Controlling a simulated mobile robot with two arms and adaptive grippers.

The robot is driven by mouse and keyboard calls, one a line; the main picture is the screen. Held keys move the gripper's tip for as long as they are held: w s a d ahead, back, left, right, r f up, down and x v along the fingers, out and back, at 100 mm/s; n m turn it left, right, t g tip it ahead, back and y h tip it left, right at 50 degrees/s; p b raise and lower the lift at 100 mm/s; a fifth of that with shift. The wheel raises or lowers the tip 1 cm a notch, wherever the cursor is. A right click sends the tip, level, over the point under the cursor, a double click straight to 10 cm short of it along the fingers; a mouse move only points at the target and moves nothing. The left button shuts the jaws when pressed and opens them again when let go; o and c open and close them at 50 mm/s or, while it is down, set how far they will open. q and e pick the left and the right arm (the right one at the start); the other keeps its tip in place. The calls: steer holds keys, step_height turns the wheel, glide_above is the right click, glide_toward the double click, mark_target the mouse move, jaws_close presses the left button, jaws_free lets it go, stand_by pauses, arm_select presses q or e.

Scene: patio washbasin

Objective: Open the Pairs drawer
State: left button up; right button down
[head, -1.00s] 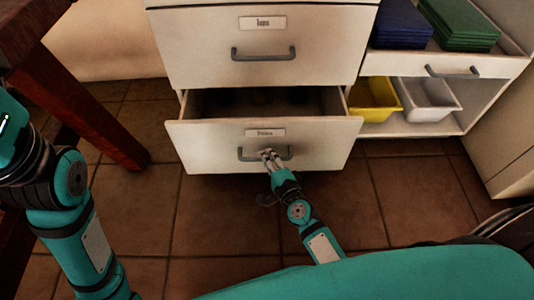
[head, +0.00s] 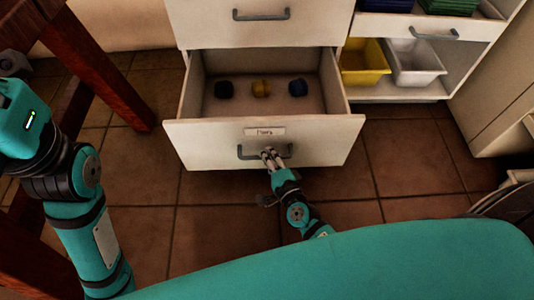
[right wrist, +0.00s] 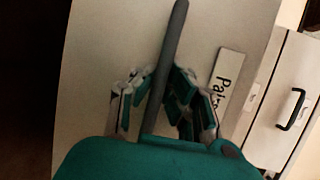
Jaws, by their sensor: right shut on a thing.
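The Pairs drawer (head: 200,143) is the low white drawer, pulled well out, with its inside showing. Its label (head: 264,132) reads "Pairs" in the right wrist view (right wrist: 228,82). My right gripper (head: 270,155) is shut on the grey bar handle (head: 246,154) of this drawer. In the right wrist view the handle (right wrist: 168,60) runs between the fingers.
A closed drawer (head: 300,30) with a grey handle is above. To the right, a shelf holds a yellow bin (head: 363,64) and a white bin (head: 414,66). A dark red wooden leg (head: 110,75) stands at the left. The tiled floor (head: 225,235) before the drawer is clear.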

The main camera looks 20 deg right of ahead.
steer(key=shift+s+a+f, duration=0.1)
steer(key=shift+f, duration=0.05)
steer(key=c, duration=1.3)
jaws_free()
steer(key=shift+c, duration=0.2)
